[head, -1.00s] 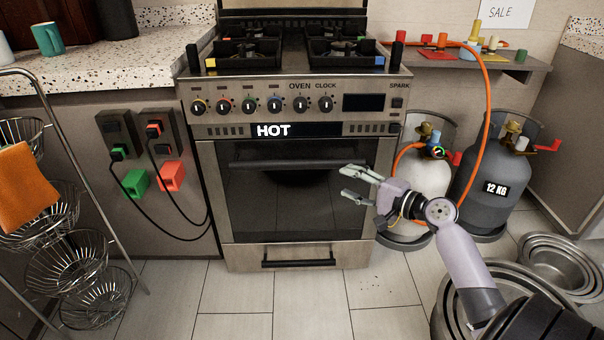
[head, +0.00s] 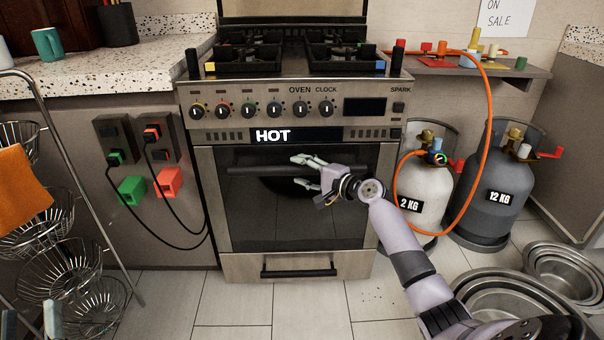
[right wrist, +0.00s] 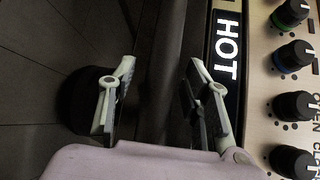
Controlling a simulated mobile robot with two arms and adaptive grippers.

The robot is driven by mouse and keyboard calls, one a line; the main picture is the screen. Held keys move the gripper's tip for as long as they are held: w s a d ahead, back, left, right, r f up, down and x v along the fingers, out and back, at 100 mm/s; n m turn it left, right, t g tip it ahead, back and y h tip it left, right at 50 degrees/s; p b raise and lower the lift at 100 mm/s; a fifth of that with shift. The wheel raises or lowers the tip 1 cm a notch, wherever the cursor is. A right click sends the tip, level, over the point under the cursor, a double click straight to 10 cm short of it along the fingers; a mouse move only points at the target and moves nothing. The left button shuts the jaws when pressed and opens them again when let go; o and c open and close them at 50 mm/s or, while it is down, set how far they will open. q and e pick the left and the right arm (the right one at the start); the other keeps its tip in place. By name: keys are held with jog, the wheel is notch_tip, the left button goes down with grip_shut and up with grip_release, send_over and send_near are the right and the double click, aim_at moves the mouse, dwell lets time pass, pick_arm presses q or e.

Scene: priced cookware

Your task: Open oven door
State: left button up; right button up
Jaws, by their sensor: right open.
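The oven (head: 300,215) stands in the middle of the head view with its dark glass door (head: 255,215) shut. A dark bar handle (head: 252,170) runs across the door's top. My right gripper (head: 296,170) is open in front of the handle's middle, fingers pointing left. In the right wrist view the handle (right wrist: 166,45) runs up between the spread fingers of the gripper (right wrist: 161,65), with no clear contact. Two pale tips at the head view's bottom left look like my left gripper (head: 30,321); its jaw state is unclear.
A drawer (head: 298,262) lies below the oven door. Gas cylinders (head: 490,185) with an orange hose stand right of the oven, metal pans (head: 560,270) before them. A wire basket stand (head: 65,230) is at left. Tiled floor before the oven is clear.

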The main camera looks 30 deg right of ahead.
jog(key=shift+w+a, duration=0.1)
jog(key=shift+w, duration=0.1)
jog(key=shift+c, duration=0.4)
grip_shut()
dwell(0.5)
